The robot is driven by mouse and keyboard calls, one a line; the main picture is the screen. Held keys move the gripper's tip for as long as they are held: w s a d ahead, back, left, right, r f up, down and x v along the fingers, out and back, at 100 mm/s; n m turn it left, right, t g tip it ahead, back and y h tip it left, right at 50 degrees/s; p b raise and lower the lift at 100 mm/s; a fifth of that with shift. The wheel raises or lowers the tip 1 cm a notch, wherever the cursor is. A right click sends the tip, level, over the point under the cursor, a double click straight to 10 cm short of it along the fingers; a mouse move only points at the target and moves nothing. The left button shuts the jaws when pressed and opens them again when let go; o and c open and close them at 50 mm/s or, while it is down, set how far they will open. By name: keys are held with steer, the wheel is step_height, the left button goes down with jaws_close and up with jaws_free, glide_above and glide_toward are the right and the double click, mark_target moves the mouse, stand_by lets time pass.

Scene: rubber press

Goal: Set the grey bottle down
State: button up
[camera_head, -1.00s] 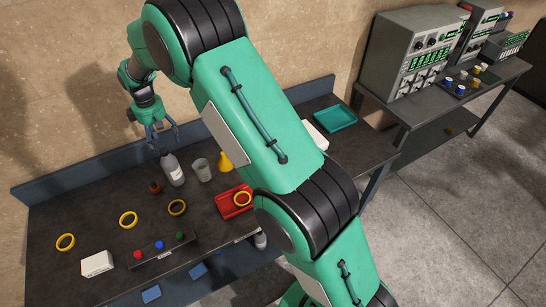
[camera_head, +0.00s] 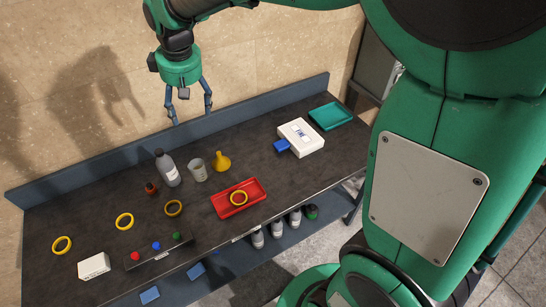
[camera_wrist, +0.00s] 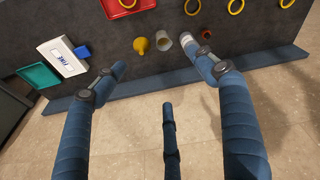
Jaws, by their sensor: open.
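The grey bottle (camera_head: 168,168) stands upright on the dark bench, between a small brown bottle and a clear beaker. In the wrist view the grey bottle (camera_wrist: 192,46) shows beyond my fingers, partly hidden by one of them. My gripper (camera_head: 190,108) is open and empty. It hangs above the back edge of the bench, up and to the right of the grey bottle in the head view, apart from it. In the wrist view my gripper's fingers (camera_wrist: 170,85) are spread with nothing between them.
Close to the bottle stand the brown bottle (camera_head: 151,188), the beaker (camera_head: 197,170) and a yellow funnel (camera_head: 221,161). A red tray (camera_head: 222,206) holds a yellow ring. A white box (camera_head: 305,145) and a teal tray (camera_head: 330,116) are at the right. A raised blue edge (camera_head: 105,165) runs along the back.

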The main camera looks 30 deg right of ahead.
steer(key=s+d+r+m+t, duration=0.1)
steer(key=s+d+r+m, duration=0.1)
steer(key=s, duration=1.3)
steer(key=s+d+r+m+t, duration=0.1)
steer(key=s+d, duration=0.6)
steer(key=s, duration=0.9)
steer(key=m+t, duration=0.1)
steer(key=m, duration=0.1)
steer(key=shift+r+m, duration=0.35)
steer(key=shift+m, duration=0.05)
step_height(320, 180, down, 12)
steer(key=b, duration=1.2)
